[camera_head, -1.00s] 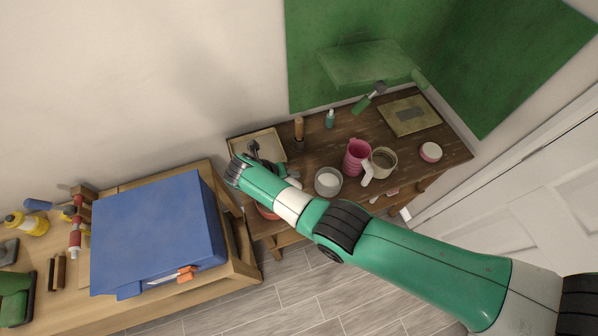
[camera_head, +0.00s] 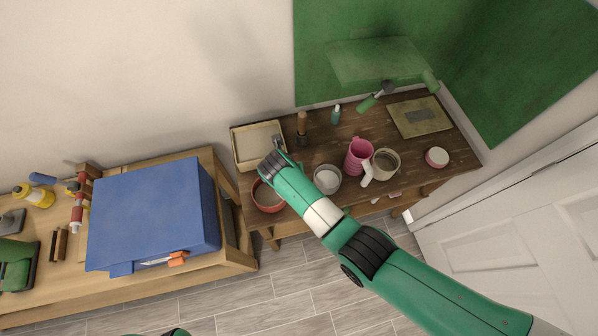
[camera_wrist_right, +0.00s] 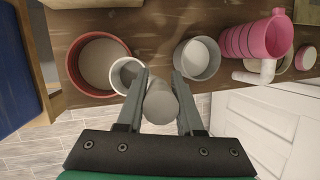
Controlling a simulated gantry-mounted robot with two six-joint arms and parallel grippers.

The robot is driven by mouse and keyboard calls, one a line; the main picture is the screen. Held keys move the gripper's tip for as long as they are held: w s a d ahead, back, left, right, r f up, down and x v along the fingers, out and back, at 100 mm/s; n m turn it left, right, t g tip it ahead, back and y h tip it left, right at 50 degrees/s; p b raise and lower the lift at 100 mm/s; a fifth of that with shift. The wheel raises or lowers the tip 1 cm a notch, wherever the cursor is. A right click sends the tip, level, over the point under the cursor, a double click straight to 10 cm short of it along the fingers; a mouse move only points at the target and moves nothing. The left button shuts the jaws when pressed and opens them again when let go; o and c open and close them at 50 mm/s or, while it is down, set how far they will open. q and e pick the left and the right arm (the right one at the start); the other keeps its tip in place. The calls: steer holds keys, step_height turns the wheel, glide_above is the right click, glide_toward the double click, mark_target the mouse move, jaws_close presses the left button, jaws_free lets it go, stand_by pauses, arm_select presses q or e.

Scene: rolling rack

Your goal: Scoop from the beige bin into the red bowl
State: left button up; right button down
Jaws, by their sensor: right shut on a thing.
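The beige bin (camera_head: 237,158) stands at the left end of the dark wooden table; its pale edge shows at the top of the wrist view (camera_wrist_right: 92,3). The red bowl (camera_head: 256,204) sits in front of it, its inside brownish; it also shows in the wrist view (camera_wrist_right: 72,75). My right gripper (camera_wrist_right: 160,82) is shut on the grey handle of a scoop (camera_wrist_right: 127,75). The scoop's round cup overlaps the bowl's right rim in the wrist view. I cannot tell what the cup holds, or its height above the bowl. My left gripper is out of view.
A grey bowl with white contents (camera_head: 327,179) stands close right of my right gripper. A pink pitcher (camera_head: 357,157), a beige mug (camera_head: 385,163) and a round red-and-white container (camera_head: 437,157) stand farther right. A large blue box (camera_head: 155,210) stands on the left bench.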

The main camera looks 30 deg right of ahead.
steer(key=c, duration=1.2)
jaws_free()
jaws_close()
steer(key=shift+r, duration=0.15)
steer(key=shift+r, duration=3.4)
steer(key=m, duration=0.6)
steer(key=shift+t, duration=0.4)
